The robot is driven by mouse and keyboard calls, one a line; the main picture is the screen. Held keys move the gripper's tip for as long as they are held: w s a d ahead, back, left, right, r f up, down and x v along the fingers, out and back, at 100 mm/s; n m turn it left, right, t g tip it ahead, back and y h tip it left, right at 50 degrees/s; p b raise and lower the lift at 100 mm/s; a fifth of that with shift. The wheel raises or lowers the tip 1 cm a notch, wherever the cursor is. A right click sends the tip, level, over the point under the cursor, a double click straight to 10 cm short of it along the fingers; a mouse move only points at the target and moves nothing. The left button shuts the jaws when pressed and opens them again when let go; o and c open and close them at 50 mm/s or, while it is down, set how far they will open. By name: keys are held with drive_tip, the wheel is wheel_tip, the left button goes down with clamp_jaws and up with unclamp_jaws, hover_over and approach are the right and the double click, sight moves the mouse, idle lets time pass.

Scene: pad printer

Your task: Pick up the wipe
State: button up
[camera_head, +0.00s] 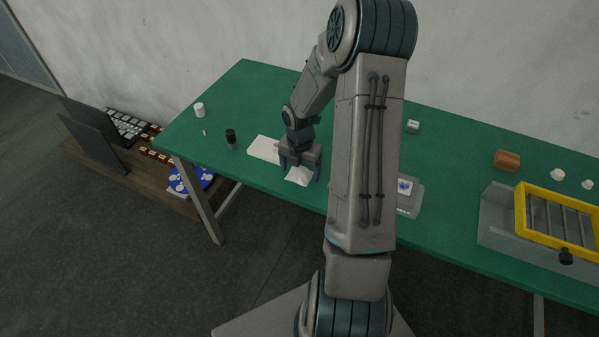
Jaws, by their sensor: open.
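The wipe (298,176) is a small crumpled white cloth near the front edge of the green table. My gripper (299,171) points down right over it, with the dark fingers on either side of the cloth. The gripper is open, and the wipe shows between and below the fingers. Whether the fingers touch the cloth cannot be told from this view. The far side of the wipe is hidden behind the gripper.
A flat white block (262,149) lies just left of my gripper on the green table (240,95). A dark bottle (230,138) and a white jar (199,110) stand farther left. A grey plate (415,196) and a yellow frame (521,215) are to the right.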

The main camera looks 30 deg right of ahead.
sight(301, 167)
drive_tip(key=c, duration=1)
drive_tip(key=shift+r, duration=0.15)
drive_tip(key=shift+c, duration=0.2)
drive_tip(key=r, duration=0.4)
drive_tip(key=shift+d+r, duration=0.15)
drive_tip(key=shift+d, duration=0.05)
drive_tip(key=s+d+r, duration=0.6)
drive_tip(key=d, duration=0.3)
drive_tip(key=shift+d+r, duration=0.2)
drive_tip(key=shift+d, duration=0.2)
drive_tip(key=shift+o, duration=0.3)
drive_tip(key=shift+w, duration=0.1)
